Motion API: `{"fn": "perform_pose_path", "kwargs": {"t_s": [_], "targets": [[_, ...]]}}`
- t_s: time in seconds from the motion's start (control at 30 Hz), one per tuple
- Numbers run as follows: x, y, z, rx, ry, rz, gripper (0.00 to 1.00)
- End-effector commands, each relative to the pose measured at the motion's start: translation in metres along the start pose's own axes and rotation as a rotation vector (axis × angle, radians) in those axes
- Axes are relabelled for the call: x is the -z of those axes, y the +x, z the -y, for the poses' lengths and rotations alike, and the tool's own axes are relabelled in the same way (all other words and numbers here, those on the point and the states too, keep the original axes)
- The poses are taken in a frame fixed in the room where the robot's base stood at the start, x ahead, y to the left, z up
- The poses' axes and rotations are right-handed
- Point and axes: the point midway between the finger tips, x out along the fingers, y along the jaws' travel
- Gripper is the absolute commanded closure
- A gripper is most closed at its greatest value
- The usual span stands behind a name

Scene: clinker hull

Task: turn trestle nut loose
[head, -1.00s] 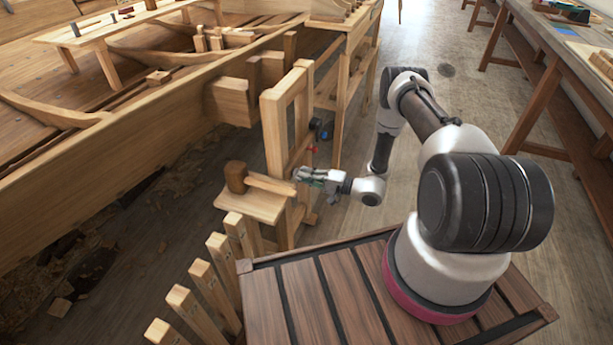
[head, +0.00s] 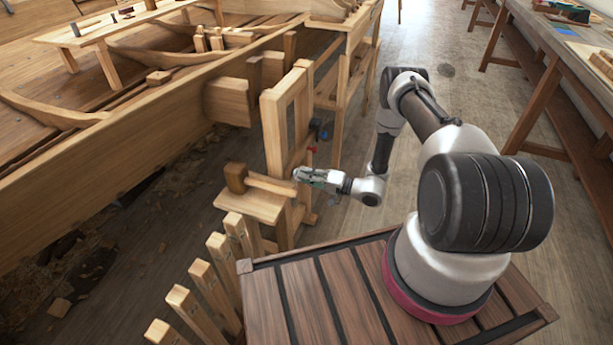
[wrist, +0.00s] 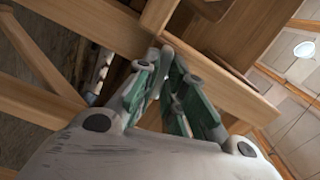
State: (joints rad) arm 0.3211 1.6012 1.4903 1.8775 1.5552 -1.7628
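The wooden trestle (head: 275,132) stands upright beside the hull in the head view. My gripper (head: 300,174) points left in the head view, its tips close to the trestle's lower part and the end of a short wooden bar. In the wrist view my gripper (wrist: 165,65) has grey fingers with green parts that converge at a wooden beam (wrist: 85,27). The trestle nut cannot be made out; the fingers hide the place at their tips. I cannot tell whether they are closed on anything.
The boat hull (head: 130,110) fills the left. A wooden block (head: 235,177) sits on a small ledge left of my gripper. A row of wooden posts (head: 210,290) stands in front. A long bench (head: 550,60) runs along the right, with open floor (head: 450,110) between.

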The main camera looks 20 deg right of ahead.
Motion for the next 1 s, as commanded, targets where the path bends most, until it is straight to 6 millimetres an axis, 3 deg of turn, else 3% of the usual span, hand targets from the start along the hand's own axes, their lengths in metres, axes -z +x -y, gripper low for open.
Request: {"fn": "perform_pose_path", "kwargs": {"t_s": [0.03, 0.1, 0.47, 0.57, 1.0], "targets": [[-0.001, -0.001, -0.001, -0.002, 0.002, 0.0, 0.78], [-0.001, -0.001, -0.001, -0.001, 0.002, 0.0, 0.68], [0.0, -0.004, 0.0, -0.001, 0.001, -0.001, 0.68], [0.001, -0.017, -0.001, -0.001, 0.002, -0.003, 0.68], [0.001, -0.106, -0.001, -0.001, 0.002, -0.003, 0.68]]}}
